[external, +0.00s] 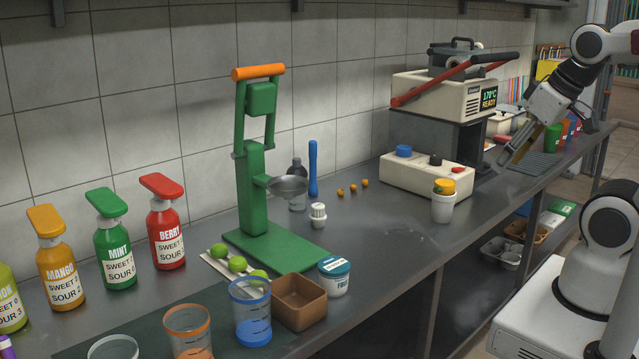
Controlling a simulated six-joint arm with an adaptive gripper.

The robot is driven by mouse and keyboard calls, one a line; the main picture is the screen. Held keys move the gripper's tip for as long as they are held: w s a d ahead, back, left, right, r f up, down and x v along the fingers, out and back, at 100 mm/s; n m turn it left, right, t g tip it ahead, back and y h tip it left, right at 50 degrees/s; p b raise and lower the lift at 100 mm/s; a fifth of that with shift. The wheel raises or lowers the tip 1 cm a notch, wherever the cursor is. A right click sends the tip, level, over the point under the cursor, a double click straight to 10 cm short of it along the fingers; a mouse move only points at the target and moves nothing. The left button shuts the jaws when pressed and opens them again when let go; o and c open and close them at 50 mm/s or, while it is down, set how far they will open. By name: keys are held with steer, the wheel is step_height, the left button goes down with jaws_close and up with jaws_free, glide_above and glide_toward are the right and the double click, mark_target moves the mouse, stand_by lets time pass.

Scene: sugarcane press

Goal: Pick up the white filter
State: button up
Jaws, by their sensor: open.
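A small white ribbed piece (318,215), which looks like the white filter, stands upright on the counter just right of the green press (253,200). It is small in the picture, so its details are unclear. My gripper (514,163) is at the right, tilted down over the far part of the counter, beside the large machine. It is open and no object shows between its fingers. It is well apart from the white piece, with the machine's base and a white cup between them.
A cream machine (430,178) with red-handled lever stands at the back. A white cup with a yellow top (443,205) stands before it. A dark bottle (297,178) and blue stick (313,170) are close behind the white piece. Counter right of it is clear.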

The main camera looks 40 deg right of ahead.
steer(key=shift+w, duration=0.1)
stand_by(0.3)
steer(key=w+a+f+t, duration=0.2)
steer(key=w+f, duration=0.1)
steer(key=w, duration=1.2)
steer(key=w+a+f+t, duration=0.2)
steer(key=w+f+t, duration=0.1)
steer(key=w, duration=1.1)
steer(key=w+a+f+t, duration=0.1)
steer(key=w+a+f, duration=0.1)
steer(key=w+f, duration=0.5)
steer(key=t, duration=0.2)
glide_toward(320, 206)
steer(key=w, duration=0.2)
steer(key=shift+w+f+t, duration=0.25)
steer(key=shift+f+t, duration=0.25)
steer(key=shift+f, duration=0.3)
steer(key=shift+w, duration=0.1)
steer(key=shift+x, duration=1.2)
